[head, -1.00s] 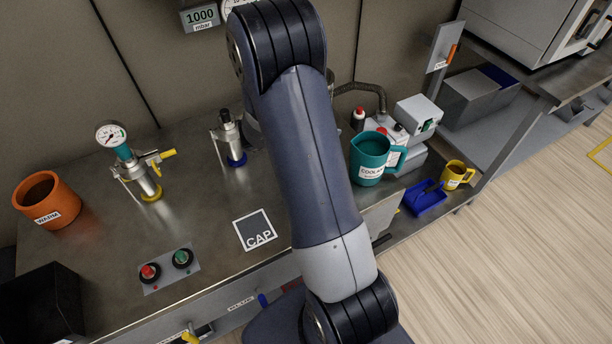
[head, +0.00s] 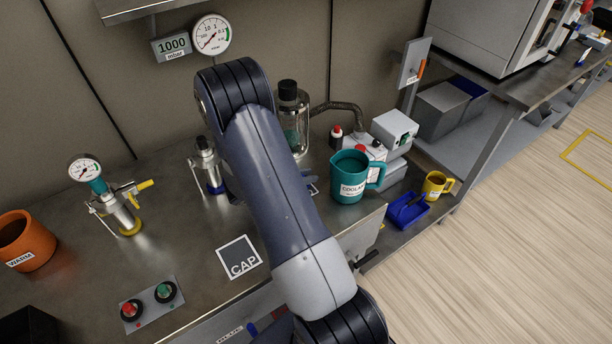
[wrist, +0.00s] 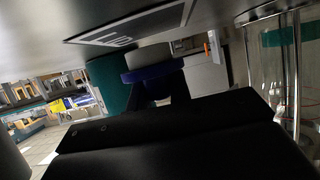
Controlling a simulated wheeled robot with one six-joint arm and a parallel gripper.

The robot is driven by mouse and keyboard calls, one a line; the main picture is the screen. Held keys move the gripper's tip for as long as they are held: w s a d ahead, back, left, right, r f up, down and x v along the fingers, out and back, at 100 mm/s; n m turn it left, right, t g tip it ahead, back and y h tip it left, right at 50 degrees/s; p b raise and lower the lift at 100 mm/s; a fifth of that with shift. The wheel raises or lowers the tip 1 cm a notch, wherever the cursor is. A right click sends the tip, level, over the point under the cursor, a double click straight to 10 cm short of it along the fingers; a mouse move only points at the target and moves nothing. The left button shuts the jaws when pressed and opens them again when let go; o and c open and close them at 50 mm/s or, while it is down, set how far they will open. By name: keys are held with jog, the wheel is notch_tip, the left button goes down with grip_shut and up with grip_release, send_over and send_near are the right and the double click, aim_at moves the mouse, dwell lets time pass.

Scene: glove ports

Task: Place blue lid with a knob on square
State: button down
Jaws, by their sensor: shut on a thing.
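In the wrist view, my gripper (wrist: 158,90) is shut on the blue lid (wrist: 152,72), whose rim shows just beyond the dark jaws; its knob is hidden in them. That view shows the bench top along its upper edge. A dark square with a white border and partly readable letters (wrist: 130,26) lies on the bench there, close to the lid but apart from it in the picture. A dark square marked CAP (head: 239,259) lies at the bench front. The edge of another marking (head: 313,190) shows beside my arm.
A teal jug (head: 350,180) stands right of my arm. A glass vessel with a black top (head: 291,125) stands behind it. A metal fitting with a blue base (head: 207,165) is to the left. Red and green buttons (head: 148,303) sit at the front.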

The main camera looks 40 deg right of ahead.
jog(key=shift+s+f+b, duration=0.25)
jog(key=shift+f+b, duration=0.15)
jog(key=shift+f, duration=0.25)
jog(key=c, duration=1.3)
grip_release()
jog(key=shift+a+f, duration=0.1)
jog(key=shift+f, duration=0.05)
jog(key=shift+r, duration=0.3)
jog(key=v, duration=0.8)
jog(key=r+v, duration=0.1)
jog(key=v, duration=0.3)
jog(key=shift+w, duration=0.25)
